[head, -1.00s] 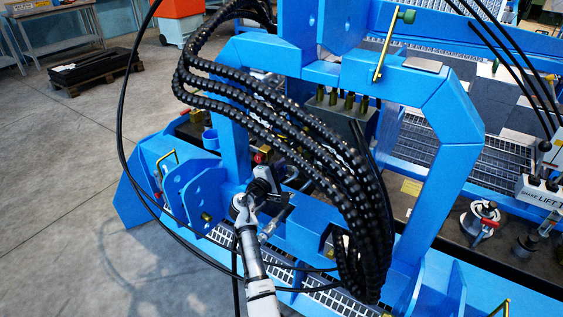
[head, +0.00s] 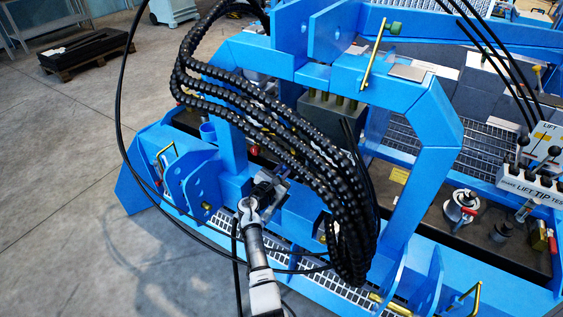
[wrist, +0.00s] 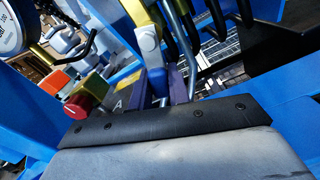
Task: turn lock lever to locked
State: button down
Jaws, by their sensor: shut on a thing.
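My gripper (head: 268,188) is dark and sits low by the foot of the blue frame's left post, past the black hoses. The exact contact is partly hidden by my grey and black wrist housing along the bottom of that view. In the head view the lever is hidden by my gripper, so I cannot tell its angle there.
A thick bundle of black hoses (head: 290,135) hangs close to my arm. The blue frame (head: 435,125) surrounds the work area. In the wrist view a red knob (wrist: 78,106) stands left of the fingers. A LIFT/TIP panel (head: 530,182) is at right. Open floor (head: 70,160) lies left.

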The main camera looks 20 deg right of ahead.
jog(key=shift+s+d+f+n+p, duration=0.1)
jog(key=shift+s+d+n+p, duration=0.15)
jog(key=shift+n+p, duration=0.55)
jog(key=shift+s+d+f+n+p, duration=0.15)
jog(key=shift+s+n+p, duration=0.3)
jog(key=shift+n, duration=0.55)
jog(key=shift+w, duration=0.1)
jog(key=c, duration=1.3)
grip_release()
jog(key=shift+r, duration=0.1)
jog(key=v, duration=1.3)
jog(key=shift+s+a, duration=0.25)
jog(key=shift+s, duration=0.05)
